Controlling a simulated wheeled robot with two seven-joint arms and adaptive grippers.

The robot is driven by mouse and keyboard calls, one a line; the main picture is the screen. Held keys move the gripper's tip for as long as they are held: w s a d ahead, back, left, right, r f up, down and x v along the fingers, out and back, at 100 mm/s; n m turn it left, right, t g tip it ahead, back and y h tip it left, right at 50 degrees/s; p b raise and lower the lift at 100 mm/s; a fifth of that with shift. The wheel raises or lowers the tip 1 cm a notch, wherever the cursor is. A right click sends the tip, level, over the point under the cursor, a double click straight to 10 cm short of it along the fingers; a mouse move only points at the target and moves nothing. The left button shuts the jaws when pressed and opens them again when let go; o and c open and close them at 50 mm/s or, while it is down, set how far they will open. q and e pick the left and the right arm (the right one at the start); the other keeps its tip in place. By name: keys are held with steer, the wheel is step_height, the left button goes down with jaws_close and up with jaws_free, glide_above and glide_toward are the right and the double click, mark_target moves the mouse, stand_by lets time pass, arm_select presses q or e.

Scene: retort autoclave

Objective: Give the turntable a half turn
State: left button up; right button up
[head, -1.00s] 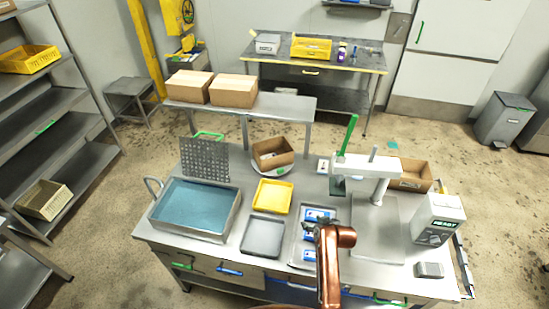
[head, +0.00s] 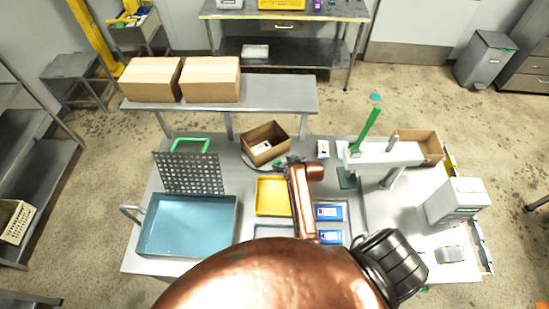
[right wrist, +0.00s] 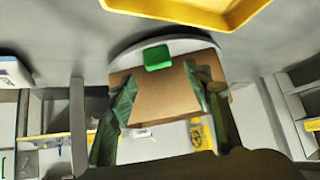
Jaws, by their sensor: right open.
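The turntable (head: 255,167) is a pale round disc on the steel table, mostly hidden under an open brown cardboard box (head: 262,146) standing on it. In the right wrist view, the turntable rim (right wrist: 203,43) curves behind a small green block (right wrist: 157,58) at its edge, beside the box (right wrist: 160,95). My right gripper (head: 284,163) is at the near right edge of the turntable, small and partly hidden by my copper arm. In the right wrist view my right gripper (right wrist: 160,78) is open, its green fingers spread either side of the block. I cannot tell whether they touch it. My left gripper is out of view.
A yellow tray (head: 271,197) lies just in front of the turntable. A perforated plate (head: 189,173) and a blue-filled basin (head: 188,225) are left. A white press with a green lever (head: 368,128) stands right. Two closed cartons (head: 210,80) sit on the shelf behind.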

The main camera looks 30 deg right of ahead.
mark_target(278, 162)
steer(key=x, duration=0.4)
steer(key=shift+w+f, duration=0.15)
steer(key=shift+w, duration=0.1)
steer(key=shift+x, duration=0.75)
steer(key=shift+w+f, duration=0.1)
steer(key=shift+f, duration=0.05)
steer(key=c, duration=1.1)
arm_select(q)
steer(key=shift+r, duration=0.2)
arm_select(e)
jaws_close()
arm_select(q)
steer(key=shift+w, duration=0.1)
